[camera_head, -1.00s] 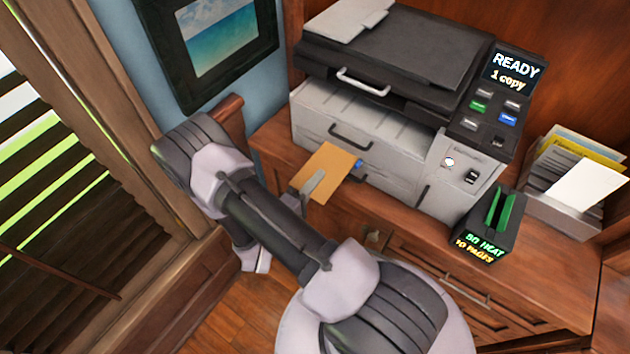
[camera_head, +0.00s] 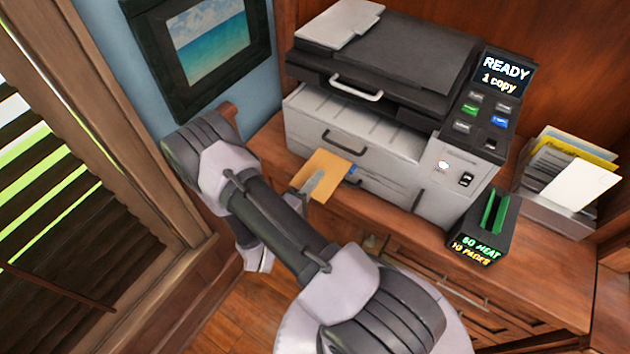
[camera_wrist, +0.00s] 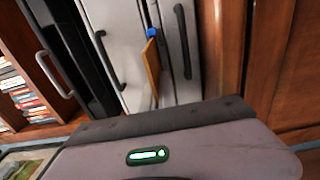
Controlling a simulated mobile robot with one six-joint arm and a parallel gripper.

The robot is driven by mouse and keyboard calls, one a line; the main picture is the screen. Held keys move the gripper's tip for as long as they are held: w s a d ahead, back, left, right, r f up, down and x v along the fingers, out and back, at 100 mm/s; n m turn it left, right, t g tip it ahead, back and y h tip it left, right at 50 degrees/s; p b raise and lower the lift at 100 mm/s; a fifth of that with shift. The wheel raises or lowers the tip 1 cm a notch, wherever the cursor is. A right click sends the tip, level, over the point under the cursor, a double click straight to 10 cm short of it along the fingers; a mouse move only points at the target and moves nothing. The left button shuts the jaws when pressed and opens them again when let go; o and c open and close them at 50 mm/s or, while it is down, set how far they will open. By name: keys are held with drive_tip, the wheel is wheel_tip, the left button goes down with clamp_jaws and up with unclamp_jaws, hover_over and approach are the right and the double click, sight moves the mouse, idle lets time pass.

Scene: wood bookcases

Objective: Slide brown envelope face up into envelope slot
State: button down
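The brown envelope (camera_head: 322,172) is held flat in front of the lower front of the grey printer (camera_head: 405,185). My gripper (camera_head: 312,184) is shut on its near edge. The far edge of the envelope is close to a small blue part (camera_head: 352,170) on the printer front; I cannot tell whether it has entered a slot. In the wrist view the envelope (camera_wrist: 152,68) shows nearly edge-on, beside the blue part (camera_wrist: 152,32). The wrist body hides my fingertips there. No slot opening can be made out clearly.
The printer has a READY screen (camera_head: 506,72), a lid handle (camera_head: 357,88) and a drawer handle (camera_head: 343,144). A black device with a green slot (camera_head: 484,228) and a paper holder (camera_head: 560,215) stand to the right on the wooden cabinet (camera_head: 560,275). A framed picture (camera_head: 200,50) hangs at left.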

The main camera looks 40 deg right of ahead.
drive_tip(key=c, duration=2.1)
unclamp_jaws()
drive_tip(key=shift+w+d, duration=0.15)
drive_tip(key=shift+d, duration=0.2)
drive_tip(key=o, duration=0.5)
drive_tip(key=p+v, duration=0.2)
drive_tip(key=v, duration=1.5)
drive_tip(key=shift+a+p, duration=0.2)
drive_tip(key=shift+p, duration=0.2)
